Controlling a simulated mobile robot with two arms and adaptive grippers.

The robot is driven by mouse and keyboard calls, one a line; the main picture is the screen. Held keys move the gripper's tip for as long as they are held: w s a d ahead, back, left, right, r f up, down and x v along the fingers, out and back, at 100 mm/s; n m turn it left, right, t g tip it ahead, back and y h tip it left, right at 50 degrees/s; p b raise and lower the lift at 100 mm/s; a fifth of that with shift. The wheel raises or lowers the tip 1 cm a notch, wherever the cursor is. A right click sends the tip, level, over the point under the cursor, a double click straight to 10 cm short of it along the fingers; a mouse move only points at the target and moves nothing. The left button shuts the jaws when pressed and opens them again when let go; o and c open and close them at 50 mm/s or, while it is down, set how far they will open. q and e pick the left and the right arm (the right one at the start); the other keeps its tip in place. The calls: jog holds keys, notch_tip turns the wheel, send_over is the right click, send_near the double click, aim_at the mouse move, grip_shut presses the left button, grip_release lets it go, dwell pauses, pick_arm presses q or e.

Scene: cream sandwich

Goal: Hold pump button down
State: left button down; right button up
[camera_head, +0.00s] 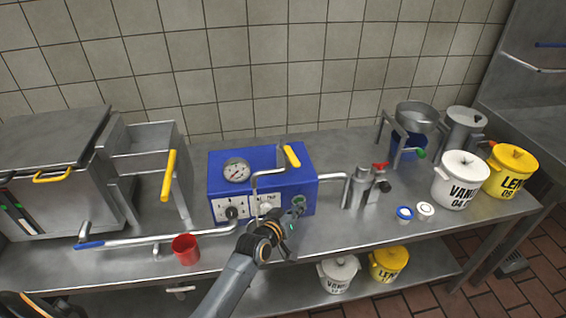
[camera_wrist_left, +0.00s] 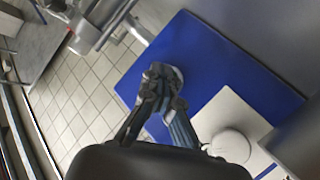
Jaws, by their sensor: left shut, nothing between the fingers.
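The blue pump box (camera_head: 232,160) stands on the steel counter, with a gauge (camera_head: 237,170) on its upper face. A green-ringed round button (camera_head: 299,201) is at the right of its front. My left gripper (camera_head: 298,208) is shut and empty, its tips at this button and partly covering it. In the left wrist view, the closed fingertips (camera_wrist_left: 163,82) overlap a pale round part on the blue panel (camera_wrist_left: 205,62). I cannot tell whether the button is pressed in. My right gripper is not in view.
A red cup (camera_head: 186,249) stands near the counter's front edge. A bent steel pipe (camera_head: 332,177) leads right to a nozzle unit (camera_head: 361,187). Lidded pots (camera_head: 460,180) stand farther right.

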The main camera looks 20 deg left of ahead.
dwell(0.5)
pick_arm(q)
jog(key=shift+s+d+p, duration=0.5)
jog(key=shift+s+p, duration=0.15)
jog(key=shift+s, duration=0.05)
jog(key=shift+s+d+p, duration=0.2)
jog(key=shift+s+p, duration=0.1)
jog(key=shift+p, duration=0.05)
jog(key=shift+s+d+p, duration=0.55)
jog(key=shift+s+d, duration=0.05)
jog(key=shift+s, duration=0.3)
jog(key=shift+s+d+p, duration=0.55)
jog(key=shift+s+d, duration=0.05)
jog(key=shift+s, duration=0.25)
jog(key=shift+s, duration=0.1)
